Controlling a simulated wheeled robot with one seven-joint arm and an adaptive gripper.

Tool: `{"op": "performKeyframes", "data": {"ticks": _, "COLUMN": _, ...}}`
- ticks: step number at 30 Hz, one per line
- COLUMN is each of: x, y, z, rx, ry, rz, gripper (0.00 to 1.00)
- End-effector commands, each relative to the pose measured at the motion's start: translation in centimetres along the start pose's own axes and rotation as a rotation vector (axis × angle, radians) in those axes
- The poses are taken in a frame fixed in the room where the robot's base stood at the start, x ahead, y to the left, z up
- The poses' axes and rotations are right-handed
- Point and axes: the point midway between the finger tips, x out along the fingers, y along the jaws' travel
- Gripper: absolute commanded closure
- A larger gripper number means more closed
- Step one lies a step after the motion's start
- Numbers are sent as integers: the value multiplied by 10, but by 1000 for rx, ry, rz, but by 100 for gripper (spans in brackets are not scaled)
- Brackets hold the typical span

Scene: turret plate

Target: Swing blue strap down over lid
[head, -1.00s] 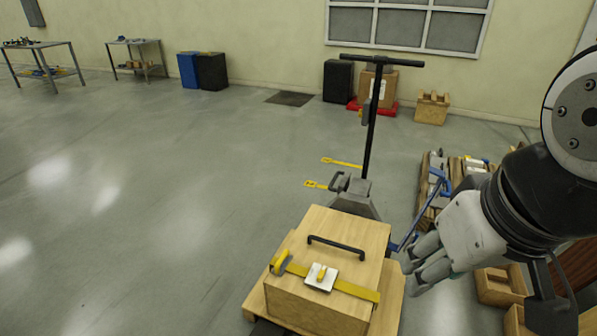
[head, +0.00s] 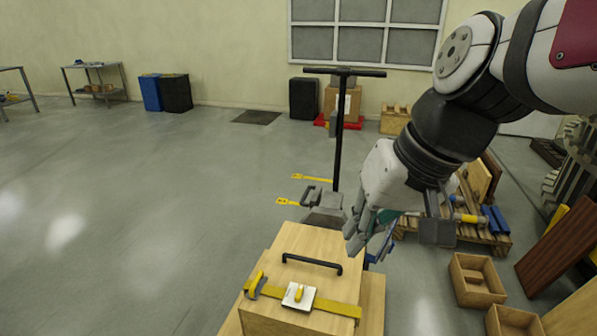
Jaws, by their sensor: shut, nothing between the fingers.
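A wooden box with a light wood lid (head: 310,245) stands at the lower middle, with a black handle (head: 312,262) on top. A yellow strap (head: 335,306) lies across the lid's near part, with a pale plate and yellow latch (head: 299,294) on it. The blue strap (head: 385,247) shows only in small part beyond the box's right side, mostly hidden behind my gripper. My gripper (head: 356,243) is shut and empty, fingers pointing down, at the lid's right far corner in the picture. I cannot tell whether it touches the blue strap.
A pallet jack's black T-handle (head: 340,125) rises behind the box. A pallet with stacked parts (head: 485,232) and open wooden crates (head: 476,279) stand to the right. The floor on the left is clear.

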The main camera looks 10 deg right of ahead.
Motion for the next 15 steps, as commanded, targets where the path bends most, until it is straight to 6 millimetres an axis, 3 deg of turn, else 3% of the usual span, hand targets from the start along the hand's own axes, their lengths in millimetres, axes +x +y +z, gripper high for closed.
{"op": "performKeyframes", "data": {"ticks": 1, "x": 23, "y": 2, "z": -25, "rx": 48, "ry": -6, "rz": -50, "gripper": 100}}
{"op": "performKeyframes", "data": {"ticks": 8, "x": 82, "y": 12, "z": -133, "rx": 237, "ry": 53, "rz": -291, "gripper": 100}}
{"op": "performKeyframes", "data": {"ticks": 11, "x": 108, "y": 32, "z": -183, "rx": 322, "ry": 109, "rz": -389, "gripper": 100}}
{"op": "performKeyframes", "data": {"ticks": 15, "x": 143, "y": 78, "z": -252, "rx": 449, "ry": 216, "rz": -513, "gripper": 100}}
